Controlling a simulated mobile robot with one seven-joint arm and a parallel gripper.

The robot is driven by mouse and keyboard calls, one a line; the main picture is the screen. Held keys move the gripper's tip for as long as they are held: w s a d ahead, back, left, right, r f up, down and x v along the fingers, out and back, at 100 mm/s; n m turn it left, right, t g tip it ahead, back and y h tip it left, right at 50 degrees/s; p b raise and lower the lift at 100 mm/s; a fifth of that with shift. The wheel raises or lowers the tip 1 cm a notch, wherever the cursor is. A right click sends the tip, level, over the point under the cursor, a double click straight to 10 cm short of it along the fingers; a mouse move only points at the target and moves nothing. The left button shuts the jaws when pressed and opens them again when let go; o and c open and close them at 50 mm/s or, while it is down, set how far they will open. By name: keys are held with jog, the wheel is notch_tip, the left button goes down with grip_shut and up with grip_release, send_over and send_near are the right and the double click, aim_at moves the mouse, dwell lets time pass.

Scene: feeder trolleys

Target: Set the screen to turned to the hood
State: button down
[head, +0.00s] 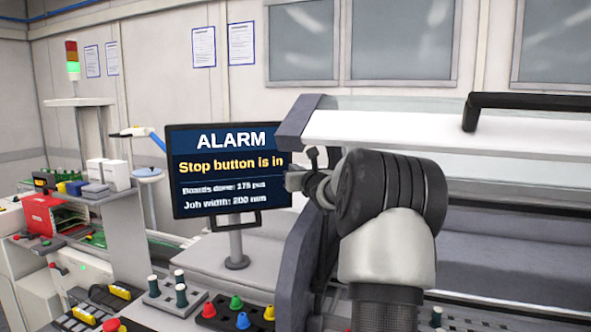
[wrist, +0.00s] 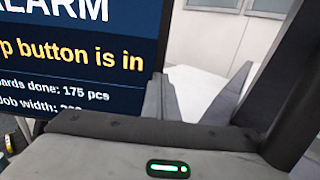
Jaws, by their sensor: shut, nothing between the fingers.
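The screen (head: 230,172) is a dark flat panel on a grey post, with a small frame at its lower edge. It reads "ALARM" and "Stop button is in" and faces toward me in the head view. Its right part also fills the upper left of the wrist view (wrist: 85,60). The hood (head: 400,128), with a white front and dark grey side edge, is right of the screen. My gripper (head: 293,181) is shut and empty at the screen's right edge, in front of the hood's side. I cannot tell whether it touches the screen. My arm hides part of the hood.
A black handle (head: 530,102) runs along the hood. Below the screen are coloured knobs (head: 237,303) and dark green pegs (head: 181,295). A red box (head: 45,215) and a trolley with small parts stand at the left. A signal tower (head: 72,60) glows green.

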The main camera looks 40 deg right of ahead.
jog(key=w+d, duration=0.1)
jog(key=w, duration=0.1)
jog(key=w+d, duration=0.2)
jog(key=shift+w+d, duration=0.15)
jog(key=shift+d, duration=0.15)
dwell(0.4)
